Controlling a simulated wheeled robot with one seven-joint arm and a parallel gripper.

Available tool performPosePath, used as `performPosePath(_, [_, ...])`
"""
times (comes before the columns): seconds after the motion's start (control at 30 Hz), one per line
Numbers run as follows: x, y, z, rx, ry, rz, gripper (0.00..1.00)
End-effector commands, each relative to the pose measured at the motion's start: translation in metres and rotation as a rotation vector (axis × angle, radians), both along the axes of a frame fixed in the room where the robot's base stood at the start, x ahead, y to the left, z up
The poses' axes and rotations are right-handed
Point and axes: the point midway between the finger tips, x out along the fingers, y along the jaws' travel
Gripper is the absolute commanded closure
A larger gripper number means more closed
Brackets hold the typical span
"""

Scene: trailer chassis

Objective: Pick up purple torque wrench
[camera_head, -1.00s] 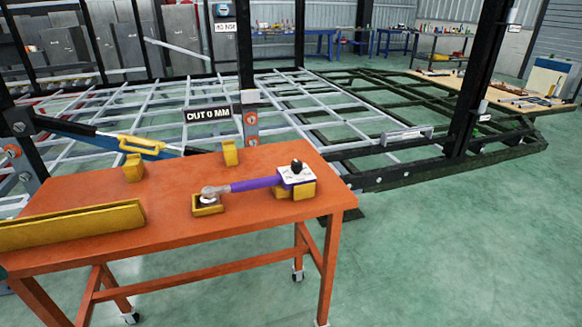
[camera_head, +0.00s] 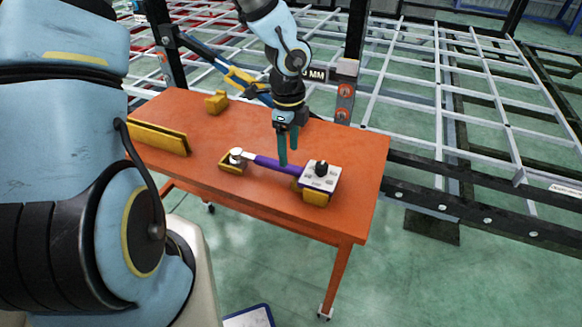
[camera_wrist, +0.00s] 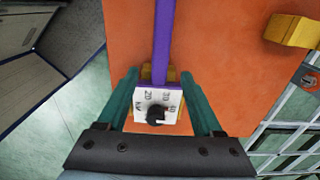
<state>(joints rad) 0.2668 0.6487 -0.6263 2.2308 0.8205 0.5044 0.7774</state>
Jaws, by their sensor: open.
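The purple torque wrench (camera_head: 277,166) lies across two yellow supports on an orange table (camera_head: 345,140). Its white dial box with a black knob is at its right end, and its silver head is at its left. My gripper (camera_head: 288,160) points down with its teal fingers open, its tips close to the purple shaft in the head view. In the wrist view, my gripper (camera_wrist: 158,72) is empty, with one finger on either side of the wrench (camera_wrist: 161,70) near its white dial box. I cannot tell how far the tips are above the shaft.
A long yellow block (camera_head: 160,137) lies at the table's left, and a small yellow block (camera_head: 216,102) stands at its back; another yellow block (camera_wrist: 290,30) shows in the wrist view. The chassis frame (camera_head: 440,80) is behind the table. Green floor is clear in front.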

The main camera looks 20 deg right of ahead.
Motion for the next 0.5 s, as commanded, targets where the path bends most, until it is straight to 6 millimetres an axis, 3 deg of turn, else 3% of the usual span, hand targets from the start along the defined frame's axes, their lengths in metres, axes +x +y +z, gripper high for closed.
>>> performPosePath(0.1, [0.000,0.000,-0.019,0.002,0.001,0.001,0.32])
performPosePath(0.33, [0.000,0.001,-0.034,0.001,0.001,0.003,0.32])
performPosePath(0.5, [-0.001,0.002,-0.059,0.003,0.003,0.002,0.32])
